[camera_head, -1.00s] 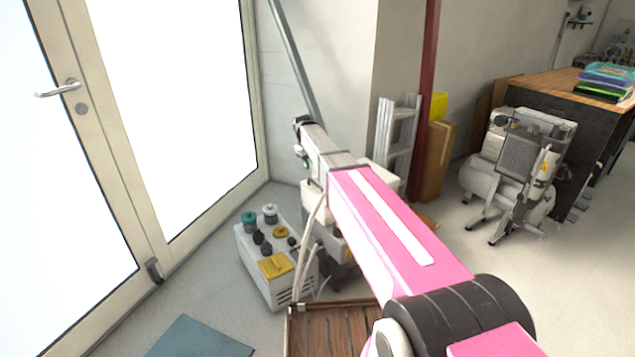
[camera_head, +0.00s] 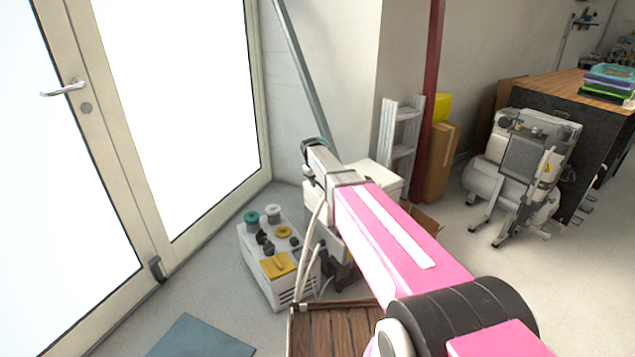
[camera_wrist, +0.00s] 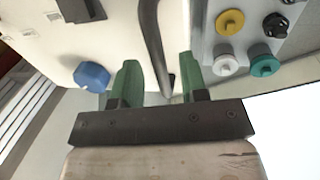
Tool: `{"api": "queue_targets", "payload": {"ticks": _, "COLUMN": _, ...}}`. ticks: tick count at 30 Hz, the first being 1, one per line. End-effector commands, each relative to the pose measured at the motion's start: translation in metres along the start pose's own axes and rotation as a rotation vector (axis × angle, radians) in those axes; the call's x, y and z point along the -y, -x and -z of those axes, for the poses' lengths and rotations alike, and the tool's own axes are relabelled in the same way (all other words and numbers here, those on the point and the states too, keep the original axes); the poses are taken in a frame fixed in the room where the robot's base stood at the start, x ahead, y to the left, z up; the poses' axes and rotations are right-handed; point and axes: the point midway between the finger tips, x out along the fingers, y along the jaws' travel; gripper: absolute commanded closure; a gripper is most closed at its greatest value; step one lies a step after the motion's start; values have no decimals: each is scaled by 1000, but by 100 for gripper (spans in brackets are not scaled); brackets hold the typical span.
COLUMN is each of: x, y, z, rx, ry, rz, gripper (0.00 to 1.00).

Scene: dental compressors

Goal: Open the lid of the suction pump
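A white unit with a flat top (camera_head: 378,176), which looks like the suction pump, stands in the corner, largely hidden behind my arm in the head view. In the wrist view its pale surface (camera_wrist: 105,35) fills the upper left, with a blue knob (camera_wrist: 92,76) and a dark curved bar (camera_wrist: 151,38) like a handle. My gripper (camera_wrist: 158,82) has its two green fingers well apart. The bar's end lies between them in the picture; contact is not visible. In the head view my gripper's end (camera_head: 315,146) is above the unit's left side, its fingers mostly hidden.
A white box with coloured knobs (camera_head: 288,292) stands left of the unit; its grey panel (camera_wrist: 205,42) shows close to the right finger. Pale hoses (camera_head: 302,262) run between them. A wooden slatted crate (camera_head: 335,332) is in front. Glass doors (camera_head: 190,120) stand left.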

Motion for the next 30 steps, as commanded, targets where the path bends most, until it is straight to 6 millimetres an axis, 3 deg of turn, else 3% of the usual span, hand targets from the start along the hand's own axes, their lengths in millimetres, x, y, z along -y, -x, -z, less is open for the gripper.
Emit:
{"api": "queue_targets", "payload": {"ticks": 7, "x": 0, "y": 0, "z": 0, "rx": 0, "ry": 0, "rz": 0, "gripper": 60}}
{"api": "queue_targets", "payload": {"ticks": 11, "x": 0, "y": 0, "z": 0, "rx": 0, "ry": 0, "rz": 0, "gripper": 100}}
{"api": "queue_targets", "payload": {"ticks": 22, "x": -7, "y": 8, "z": 1, "rx": -2, "ry": -1, "rz": 30, "gripper": 100}}
{"api": "queue_targets", "payload": {"ticks": 30, "x": -40, "y": 40, "z": 2, "rx": -3, "ry": -3, "rz": 164, "gripper": 100}}
